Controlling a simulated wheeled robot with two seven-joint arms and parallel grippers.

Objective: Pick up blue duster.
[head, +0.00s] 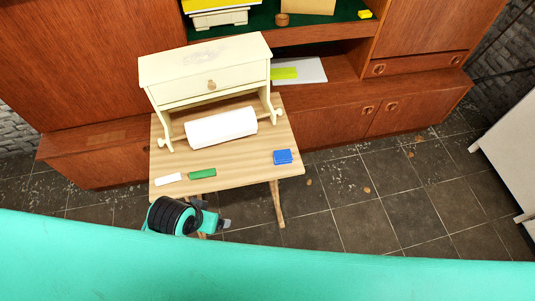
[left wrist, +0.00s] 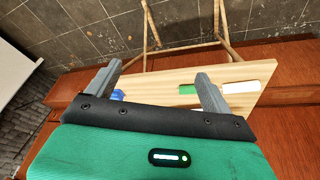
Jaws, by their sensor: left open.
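The blue duster (head: 283,157) lies flat on the right side of the small wooden table (head: 235,178) in the head view. In the left wrist view a small part of the blue duster (left wrist: 117,95) shows beside one finger; my gripper body hides the rest. My left gripper (head: 222,223) is in front of the table's near edge, left of the duster and apart from it. In the left wrist view my left gripper (left wrist: 159,70) has its fingers wide apart with nothing held between them. My right gripper is not in view.
A green block (head: 202,174) and a white block (head: 168,179) lie near the table's front left. A white roll (head: 221,128) hangs under a cream drawer shelf (head: 205,75) at the back. The tabletop around the duster is clear. A brown wall unit (head: 330,115) stands behind.

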